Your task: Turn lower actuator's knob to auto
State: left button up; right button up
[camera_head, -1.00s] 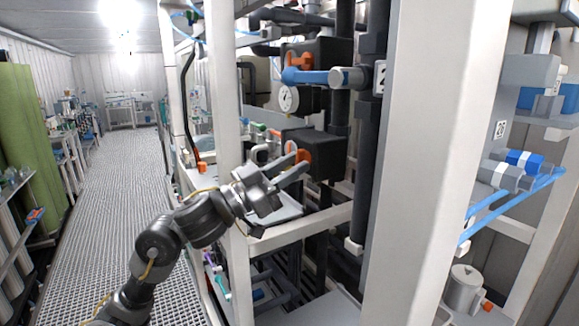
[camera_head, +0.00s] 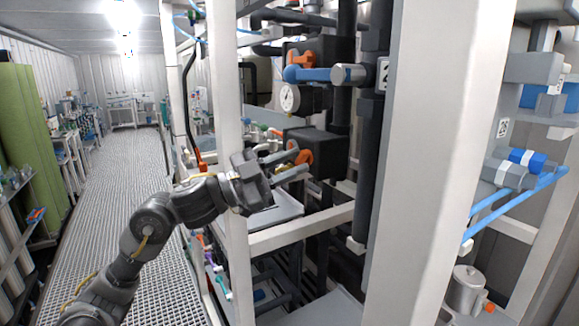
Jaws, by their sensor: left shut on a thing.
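The lower actuator (camera_head: 325,146) is a dark box on the black piping behind the white frame. Its orange knob (camera_head: 302,156) faces left. My left gripper (camera_head: 301,161) reaches in from the left past the white post, with its two grey fingers around the orange knob, shut on it. The fingers hide part of the knob, and any markings are too small to read. The upper actuator (camera_head: 325,55) with its orange knob (camera_head: 302,60) sits higher on the same piping. My right gripper does not show.
A white post (camera_head: 228,100) stands close beside my left wrist, and a wide white post (camera_head: 440,160) stands to the right. A pressure gauge (camera_head: 290,98) and a blue pipe (camera_head: 308,75) lie above the knob. The grated aisle floor (camera_head: 110,190) is clear.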

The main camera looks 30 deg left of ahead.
pick_arm(q)
jog(key=m, duration=0.1)
jog(key=m+g, duration=0.1)
jog(key=m, duration=0.1)
jog(key=shift+a+r+m, duration=0.2)
jog(key=shift+r+m, duration=0.1)
jog(key=shift+r, duration=0.05)
jog(key=m, duration=0.1)
jog(key=m+g, duration=0.1)
jog(key=m, duration=0.1)
jog(key=shift+a+r+g, duration=0.15)
jog(key=shift+r+g, duration=0.05)
jog(key=shift+g, duration=0.1)
grip_shut()
jog(key=m, duration=0.2)
jog(key=m+g+p, duration=0.1)
jog(key=m, duration=0.2)
jog(key=shift+r+g+y, duration=0.2)
jog(key=shift+g+y, duration=0.1)
jog(key=shift+w, duration=0.1)
jog(key=o, duration=0.7)
grip_release()
jog(key=shift+f, duration=0.15)
jog(key=shift+c, duration=0.2)
jog(key=shift+w+d, duration=0.1)
jog(key=shift+d, duration=0.15)
jog(key=shift+a+f, duration=0.1)
jog(key=shift+f, duration=0.05)
